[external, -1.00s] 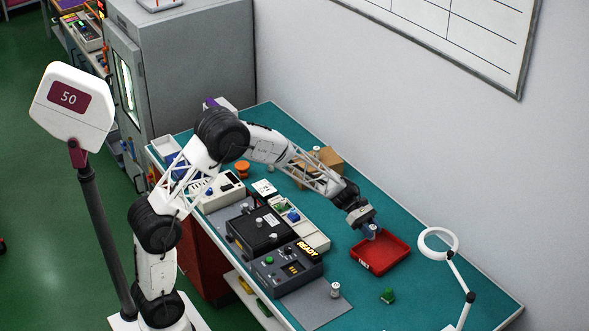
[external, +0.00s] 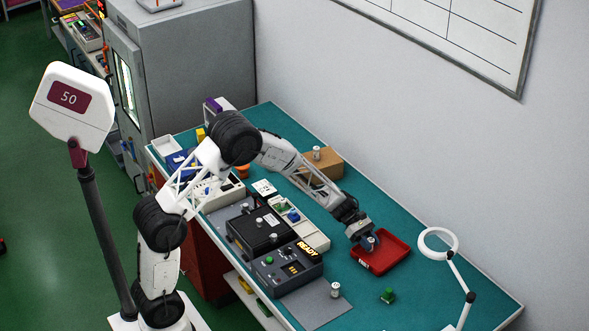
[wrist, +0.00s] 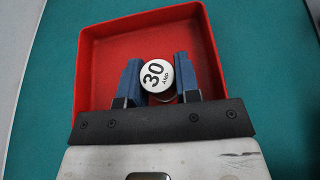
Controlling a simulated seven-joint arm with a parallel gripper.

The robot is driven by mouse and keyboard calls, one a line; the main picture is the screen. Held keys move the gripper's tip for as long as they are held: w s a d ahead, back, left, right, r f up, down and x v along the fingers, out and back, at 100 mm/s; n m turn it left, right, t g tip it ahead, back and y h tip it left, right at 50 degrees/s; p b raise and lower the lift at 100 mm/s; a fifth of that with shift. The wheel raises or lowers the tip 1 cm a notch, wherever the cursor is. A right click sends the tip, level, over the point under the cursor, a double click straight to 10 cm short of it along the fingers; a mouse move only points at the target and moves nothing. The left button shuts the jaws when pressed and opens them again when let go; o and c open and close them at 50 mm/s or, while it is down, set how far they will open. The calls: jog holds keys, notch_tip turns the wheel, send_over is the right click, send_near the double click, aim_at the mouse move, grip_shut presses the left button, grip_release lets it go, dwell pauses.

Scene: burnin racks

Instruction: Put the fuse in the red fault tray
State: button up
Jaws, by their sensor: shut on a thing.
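The red fault tray (external: 393,262) lies on the teal bench, toward its right part. My gripper (external: 370,243) is low at the tray's left side, its fingers reaching inside the rim. The fingers are shut on the fuse, over the floor of the tray (wrist: 110,55). I cannot tell whether the fuse touches the tray floor. In the external view the fuse is mostly hidden by the fingers.
Another fuse-like cylinder (external: 335,290) stands on a grey mat. A green part (external: 388,295) lies in front of the tray. A white ring lamp (external: 438,243) stands at the right. A cardboard box (external: 322,163) is behind.

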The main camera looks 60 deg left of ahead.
jog(key=shift+f, duration=0.45)
jog(key=shift+f, duration=0.2)
jog(key=o, duration=0.9)
jog(key=shift+r, duration=0.2)
jog(key=v, duration=1.2)
